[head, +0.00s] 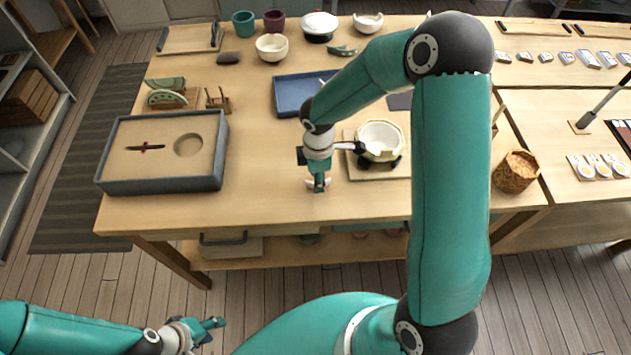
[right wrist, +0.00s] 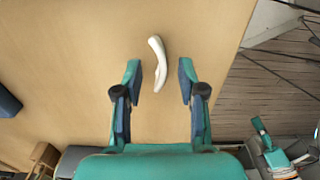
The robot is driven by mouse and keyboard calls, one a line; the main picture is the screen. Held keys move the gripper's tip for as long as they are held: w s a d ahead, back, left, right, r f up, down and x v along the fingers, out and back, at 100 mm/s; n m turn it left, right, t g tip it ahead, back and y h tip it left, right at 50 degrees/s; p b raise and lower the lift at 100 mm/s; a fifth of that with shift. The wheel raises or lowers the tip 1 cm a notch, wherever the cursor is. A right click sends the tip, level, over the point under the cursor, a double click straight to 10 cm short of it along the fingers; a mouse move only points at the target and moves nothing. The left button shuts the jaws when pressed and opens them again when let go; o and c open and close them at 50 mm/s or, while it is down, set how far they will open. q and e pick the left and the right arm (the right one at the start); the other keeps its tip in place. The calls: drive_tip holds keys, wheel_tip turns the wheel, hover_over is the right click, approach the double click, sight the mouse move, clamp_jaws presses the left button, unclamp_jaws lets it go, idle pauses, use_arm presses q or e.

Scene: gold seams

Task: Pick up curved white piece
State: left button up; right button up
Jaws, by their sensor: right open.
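The curved white piece (right wrist: 158,63) lies on the bare wooden table in the right wrist view. In the head view it shows only in small part (head: 310,184) beside my right gripper's fingers. My right gripper (head: 318,187) points down over it and is open. In the right wrist view the fingers (right wrist: 157,80) stand apart, with the lower end of the piece between their tips and a gap on both sides. My left gripper (head: 214,323) is off the table's front edge at lower left; its finger gap is unclear.
A pale bowl (head: 380,133) stands on a board (head: 360,174) right of my right gripper. A blue-grey tray (head: 165,184) is to the left and a blue tray (head: 291,81) behind. A woven basket (head: 516,172) stands at the right. The table's front middle is clear.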

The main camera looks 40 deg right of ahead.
wheel_tip(320, 180, down, 2)
drive_tip(key=shift+f, duration=0.1)
clamp_jaws()
idle(0.4)
drive_tip(key=shift+r, duration=0.2)
